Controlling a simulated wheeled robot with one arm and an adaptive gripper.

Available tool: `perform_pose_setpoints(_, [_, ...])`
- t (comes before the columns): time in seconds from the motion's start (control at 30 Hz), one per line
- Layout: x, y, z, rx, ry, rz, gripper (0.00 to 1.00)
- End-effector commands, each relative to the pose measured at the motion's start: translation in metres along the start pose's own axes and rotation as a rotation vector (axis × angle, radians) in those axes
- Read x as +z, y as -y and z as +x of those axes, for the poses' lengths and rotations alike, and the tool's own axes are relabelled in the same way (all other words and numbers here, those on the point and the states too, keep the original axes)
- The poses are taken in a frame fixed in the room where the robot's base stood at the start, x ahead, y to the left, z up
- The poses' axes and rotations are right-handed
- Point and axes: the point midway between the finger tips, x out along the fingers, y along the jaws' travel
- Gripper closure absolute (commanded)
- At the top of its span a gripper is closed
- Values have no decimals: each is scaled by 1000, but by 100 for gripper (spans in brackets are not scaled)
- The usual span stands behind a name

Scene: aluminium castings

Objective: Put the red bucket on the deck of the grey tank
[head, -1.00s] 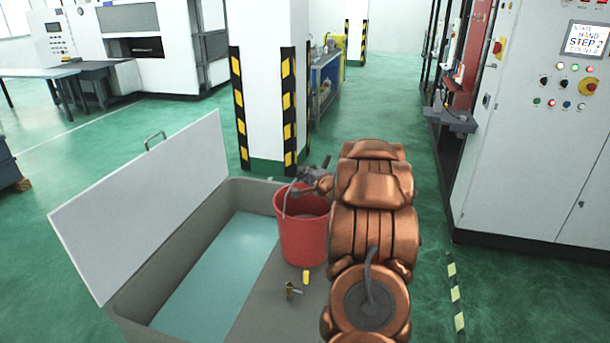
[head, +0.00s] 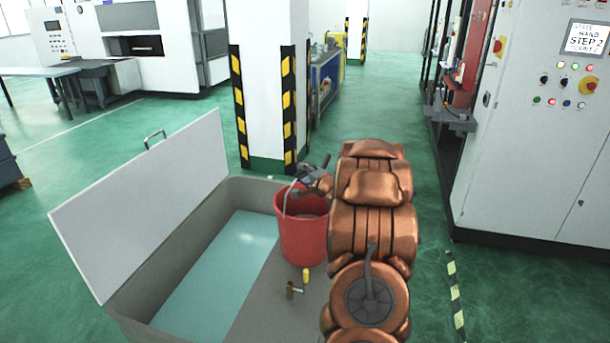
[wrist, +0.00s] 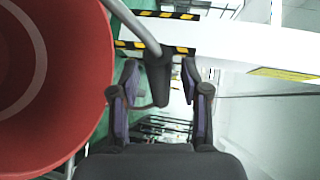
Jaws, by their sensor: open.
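The red bucket (head: 303,240) stands upright on the grey deck (head: 262,312) of the grey tank (head: 235,198), towards the tank's far right corner. Its base appears to rest on the deck. My gripper (head: 312,180) is at the bucket's rim, partly hidden by my copper arm. In the wrist view the bucket (wrist: 45,90) fills the left side, seen into its mouth. The open fingers (wrist: 160,98) stand either side of the bucket handle's dark grip (wrist: 158,80), with gaps showing beside it.
The tank's open part holds pale blue liquid (head: 215,262). Its white lid (head: 145,205) stands open at the left. A brass valve (head: 292,290) with a yellow part sits on the deck before the bucket. A striped pillar (head: 263,90) rises behind, and a control cabinet (head: 535,150) stands at right.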

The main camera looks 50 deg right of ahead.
Motion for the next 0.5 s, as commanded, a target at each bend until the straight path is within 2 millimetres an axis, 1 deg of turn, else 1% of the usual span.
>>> perform_pose_setpoints(0.1, [0,2,0,-1,0,-1,54])
perform_pose_setpoints(0.17, [-1,2,-5,0,-2,1,54])
perform_pose_setpoints(0.27, [-1,2,-16,1,-2,0,54])
perform_pose_setpoints(0.5, [-2,2,-53,0,-3,0,54])
